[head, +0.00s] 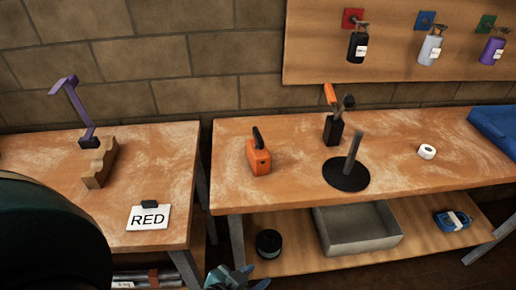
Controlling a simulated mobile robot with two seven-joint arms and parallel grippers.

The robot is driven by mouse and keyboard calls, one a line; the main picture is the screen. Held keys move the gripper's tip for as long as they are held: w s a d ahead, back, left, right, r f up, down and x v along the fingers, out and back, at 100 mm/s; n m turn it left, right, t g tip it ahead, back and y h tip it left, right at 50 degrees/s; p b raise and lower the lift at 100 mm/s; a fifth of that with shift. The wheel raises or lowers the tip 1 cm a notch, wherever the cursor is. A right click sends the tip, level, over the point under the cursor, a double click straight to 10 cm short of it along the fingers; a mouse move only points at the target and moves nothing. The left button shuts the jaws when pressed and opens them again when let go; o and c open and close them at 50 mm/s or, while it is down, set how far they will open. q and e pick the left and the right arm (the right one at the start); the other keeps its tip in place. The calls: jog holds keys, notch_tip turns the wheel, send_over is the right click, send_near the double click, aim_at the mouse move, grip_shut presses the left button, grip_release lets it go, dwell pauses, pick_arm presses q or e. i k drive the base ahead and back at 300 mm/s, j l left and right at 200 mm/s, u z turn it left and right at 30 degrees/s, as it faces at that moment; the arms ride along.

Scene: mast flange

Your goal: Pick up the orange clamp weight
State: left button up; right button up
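The orange clamp weight (258,160) looks like a small orange block with a black handle or lever on top. It stands upright on the left part of the right wooden table (300,190). My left gripper (238,277) shows only in part at the bottom edge, below the tabletop and well short of the weight. Its fingers are small and cut off by the frame, so I cannot tell whether they are apart. My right gripper is not in view.
Right of the weight stand a black disc with a grey post (353,155) and a dark tool holder (333,130). A white roll (427,151) lies further right. A grey bin (355,230) and black spool (268,243) are on the lower shelf. A RED card (149,217) is left.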

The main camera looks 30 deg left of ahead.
aim_at(260, 160)
jog(key=l+u, duration=0.35)
jog(key=u, duration=0.15)
jog(key=l+u, duration=0.5)
jog(key=j, duration=0.1)
